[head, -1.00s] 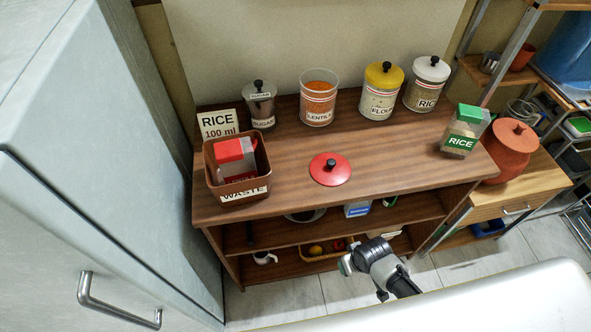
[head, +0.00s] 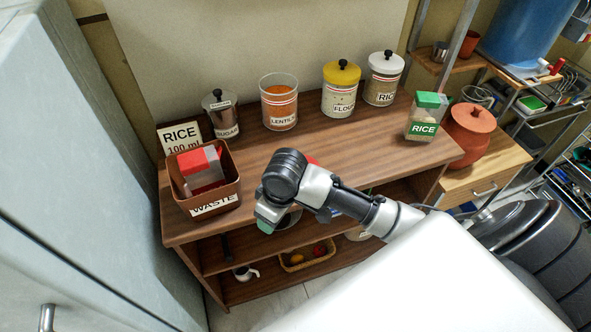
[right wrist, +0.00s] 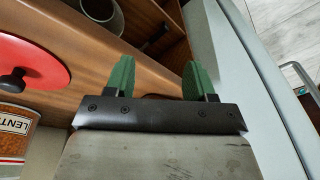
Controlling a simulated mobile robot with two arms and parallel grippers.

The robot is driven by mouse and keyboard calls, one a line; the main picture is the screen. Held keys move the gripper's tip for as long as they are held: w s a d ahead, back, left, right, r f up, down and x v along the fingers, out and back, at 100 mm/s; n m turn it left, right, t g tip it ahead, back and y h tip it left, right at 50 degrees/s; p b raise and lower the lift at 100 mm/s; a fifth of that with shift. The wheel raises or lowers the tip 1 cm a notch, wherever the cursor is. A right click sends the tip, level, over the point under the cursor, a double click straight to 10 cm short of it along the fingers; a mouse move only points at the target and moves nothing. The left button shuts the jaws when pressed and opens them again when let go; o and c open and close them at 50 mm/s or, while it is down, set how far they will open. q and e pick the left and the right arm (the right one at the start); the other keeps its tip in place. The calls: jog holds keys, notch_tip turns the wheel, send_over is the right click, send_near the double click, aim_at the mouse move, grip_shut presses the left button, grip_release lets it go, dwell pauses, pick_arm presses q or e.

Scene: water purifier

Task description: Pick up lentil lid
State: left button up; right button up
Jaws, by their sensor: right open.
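The red lentil lid lies on the wooden cabinet top; only a sliver of it (head: 311,160) shows behind my right arm in the head view. In the right wrist view the lid (right wrist: 38,58) with its black knob is at the left, apart from my fingers. My right gripper (right wrist: 158,78) is open with green fingers and nothing between them. In the head view the right gripper (head: 267,220) is near the cabinet's front edge, in front and left of the lid. The uncovered lentil jar (head: 280,108) stands behind the lid. My left gripper is not in view.
A sugar jar (head: 222,120), flour jar (head: 340,90) and rice jar (head: 382,80) stand along the back. A waste bin (head: 212,202) is at the left, a green-capped rice container (head: 424,122) at the right. A tall grey cabinet (head: 70,170) borders the left side.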

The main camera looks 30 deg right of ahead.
jog(key=shift+m+g+h, duration=0.5)
jog(key=shift+m+h, duration=0.1)
jog(key=w+d+r, duration=0.1)
jog(key=w+d, duration=0.1)
jog(key=w+d+r, duration=0.1)
jog(key=w+d, duration=0.1)
jog(key=w+d+r, duration=0.2)
jog(key=shift+w+d, duration=0.3)
jog(key=shift+d, duration=0.05)
jog(key=w+d+r+m, duration=0.2)
jog(key=w+d+r, duration=0.25)
jog(key=d, duration=0.25)
jog(key=shift+g, duration=0.3)
jog(key=f, duration=0.6)
jog(key=f+p, duration=0.1)
jog(key=f, duration=0.2)
jog(key=shift+s+d+f, duration=0.25)
jog(key=shift+f, duration=0.05)
jog(key=shift+c, duration=0.5)
jog(key=c, duration=0.9)
